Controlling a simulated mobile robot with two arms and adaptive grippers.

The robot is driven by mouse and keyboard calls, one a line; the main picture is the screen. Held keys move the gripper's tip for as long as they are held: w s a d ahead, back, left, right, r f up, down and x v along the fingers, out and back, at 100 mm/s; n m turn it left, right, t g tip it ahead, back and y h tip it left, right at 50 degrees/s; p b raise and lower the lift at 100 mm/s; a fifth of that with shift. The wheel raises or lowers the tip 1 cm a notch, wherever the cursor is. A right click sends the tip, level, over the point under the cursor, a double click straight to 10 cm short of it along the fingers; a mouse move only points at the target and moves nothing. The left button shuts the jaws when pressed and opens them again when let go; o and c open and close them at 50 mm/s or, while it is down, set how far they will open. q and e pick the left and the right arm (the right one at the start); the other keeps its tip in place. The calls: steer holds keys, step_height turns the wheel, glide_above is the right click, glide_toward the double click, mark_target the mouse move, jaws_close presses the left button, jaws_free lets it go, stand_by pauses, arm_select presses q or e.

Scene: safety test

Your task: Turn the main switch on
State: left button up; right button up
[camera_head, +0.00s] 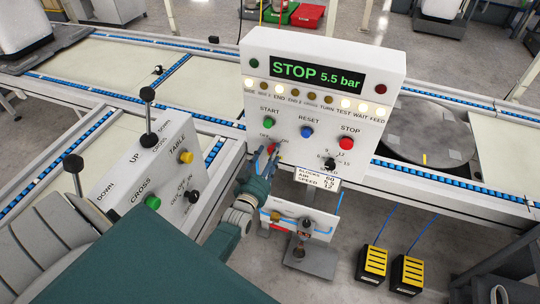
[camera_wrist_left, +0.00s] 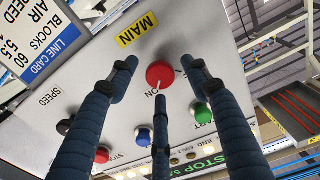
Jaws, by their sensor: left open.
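The main switch is a round red knob (camera_wrist_left: 160,74) on the white panel, beside a yellow MAIN label (camera_wrist_left: 137,29) and the word ON. A white line shows at the knob's edge near that word. In the head view only a bit of red (camera_head: 271,148) shows under the START button, mostly hidden by my gripper. My left gripper (camera_head: 268,160) is open at the panel. In the left wrist view its three blue fingers (camera_wrist_left: 158,92) are spread around the knob. I cannot tell whether they touch it. My right gripper is not in view.
The control box (camera_head: 390,65) also carries a green START button (camera_head: 268,123), a blue RESET button (camera_head: 307,132), a red STOP button (camera_head: 345,143) and a black speed knob (camera_head: 329,164). A lever box (camera_head: 160,165) stands left. Yellow-topped pedals (camera_head: 374,263) sit on the floor.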

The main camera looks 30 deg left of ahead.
arm_select(q)
steer(key=v, duration=1.2)
steer(key=s+d+f+m+g+h, duration=0.1)
steer(key=s+d+f+g, duration=0.25)
steer(key=f, duration=0.55)
steer(key=s+d+f+m+g+h, duration=0.1)
steer(key=s+d+f+g, duration=0.3)
steer(key=f, duration=0.6)
steer(key=s+d+f+m+g+h, duration=0.1)
steer(key=s+d+f+h, duration=0.15)
steer(key=s+f, duration=0.45)
steer(key=s+f+g, duration=0.2)
steer(key=s+f, duration=0.3)
steer(key=s, duration=0.3)
steer(key=s+f+m+g, duration=0.1)
steer(key=s+f+g, duration=0.2)
steer(key=s+f, duration=0.3)
steer(key=s+d+f+m+g, duration=0.1)
steer(key=s+f+g, duration=0.2)
steer(key=s, duration=0.8)
step_height(320, 180, down, 2)
steer(key=shift+s+f, duration=0.15)
steer(key=shift+s, duration=0.2)
steer(key=shift+d+y, duration=0.1)
steer(key=shift+y, duration=0.15)
